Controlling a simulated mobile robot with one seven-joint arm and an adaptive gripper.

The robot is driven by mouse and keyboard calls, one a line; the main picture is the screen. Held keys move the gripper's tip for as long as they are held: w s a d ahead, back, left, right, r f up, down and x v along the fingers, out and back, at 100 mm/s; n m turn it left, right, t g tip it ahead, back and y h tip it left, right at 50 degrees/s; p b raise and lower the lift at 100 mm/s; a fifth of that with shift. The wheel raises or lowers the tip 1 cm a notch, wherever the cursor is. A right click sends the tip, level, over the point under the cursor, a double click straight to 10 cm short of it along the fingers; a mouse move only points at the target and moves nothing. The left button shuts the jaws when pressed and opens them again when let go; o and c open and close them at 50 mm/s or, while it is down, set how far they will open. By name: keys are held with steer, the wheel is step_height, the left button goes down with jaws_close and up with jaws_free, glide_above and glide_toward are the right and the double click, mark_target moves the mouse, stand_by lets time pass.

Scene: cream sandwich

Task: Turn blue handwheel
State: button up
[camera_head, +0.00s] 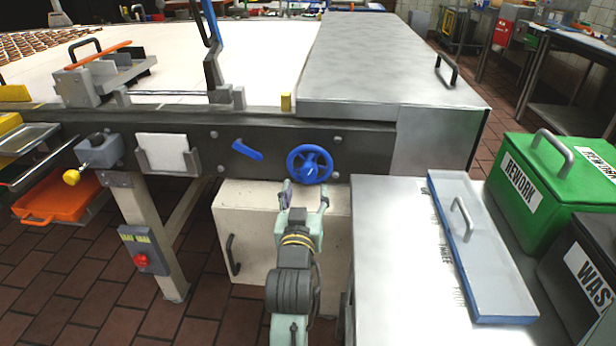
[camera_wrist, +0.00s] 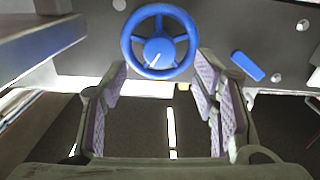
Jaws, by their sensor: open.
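The blue handwheel (camera_head: 310,164) is mounted on the dark side rail of the conveyor in the head view. It has a round rim, spokes and a blue hub with a pale pointer mark. In the wrist view the handwheel (camera_wrist: 159,42) is at the top centre, fully visible. My gripper (camera_head: 304,190) is open and empty, just below and in front of the wheel. In the wrist view the fingertips of my gripper (camera_wrist: 160,72) stand apart on either side below the wheel's lower rim. I cannot tell whether they touch it.
A blue lever (camera_head: 247,150) sits left of the wheel on the rail. A steel table (camera_head: 395,250) with a blue-edged lid (camera_head: 480,240) stands close on the right. A cream cabinet (camera_head: 245,215) is below the rail.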

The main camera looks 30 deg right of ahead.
mark_target(308, 175)
steer(key=p+x, duration=0.1)
steer(key=x, duration=0.6)
steer(key=shift+s, duration=0.1)
steer(key=shift+c, duration=0.5)
steer(key=c, duration=1.1)
steer(key=shift+o, duration=0.2)
steer(key=shift+m, duration=0.3)
